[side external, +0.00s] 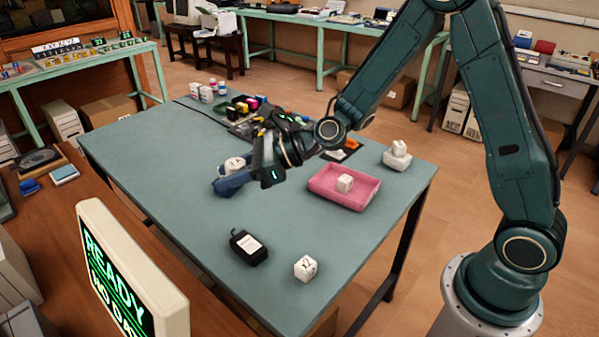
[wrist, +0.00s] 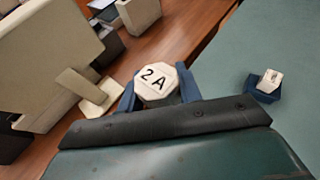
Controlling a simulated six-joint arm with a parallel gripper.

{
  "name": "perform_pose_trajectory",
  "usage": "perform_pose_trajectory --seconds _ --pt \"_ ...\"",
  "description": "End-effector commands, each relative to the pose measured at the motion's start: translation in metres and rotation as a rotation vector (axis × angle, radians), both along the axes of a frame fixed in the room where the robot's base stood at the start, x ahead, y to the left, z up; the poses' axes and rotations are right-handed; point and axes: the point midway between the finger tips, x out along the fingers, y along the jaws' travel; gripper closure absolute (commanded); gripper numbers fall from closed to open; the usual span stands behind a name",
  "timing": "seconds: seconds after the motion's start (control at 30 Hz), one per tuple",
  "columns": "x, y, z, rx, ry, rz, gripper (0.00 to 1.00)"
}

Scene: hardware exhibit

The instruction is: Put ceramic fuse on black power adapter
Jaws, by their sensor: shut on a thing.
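The ceramic fuse (wrist: 156,84), a white faceted piece marked "2 A", sits between the blue fingers of my gripper (wrist: 160,94). In the side external view the white fuse (side external: 234,164) shows at the end of my gripper (side external: 232,177), which is shut on it and appears raised over the table. The black power adapter (side external: 248,247), with a white label, lies on the near part of the table, below and apart from my gripper in the picture.
A white cube with dark marks (side external: 305,268) lies right of the adapter. A pink tray (side external: 325,197) holds another white cube (side external: 344,183). A pale dish (side external: 397,164) holds a white piece. A lit sign (side external: 125,285) stands beyond the near left edge. Table around the adapter is mostly clear.

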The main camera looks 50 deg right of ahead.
Motion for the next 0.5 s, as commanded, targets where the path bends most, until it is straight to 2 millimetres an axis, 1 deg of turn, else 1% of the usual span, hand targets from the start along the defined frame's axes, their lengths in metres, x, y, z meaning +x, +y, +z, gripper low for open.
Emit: perform_pose_trajectory --seconds 0.03,0.1,0.5 --pt "0.0 0.0 -0.009 0.0 0.005 -0.002 0.88" --pt "0.0 0.0 -0.019 0.0 0.006 -0.001 0.88" --pt "0.0 0.0 -0.073 0.001 0.003 -0.001 0.88"
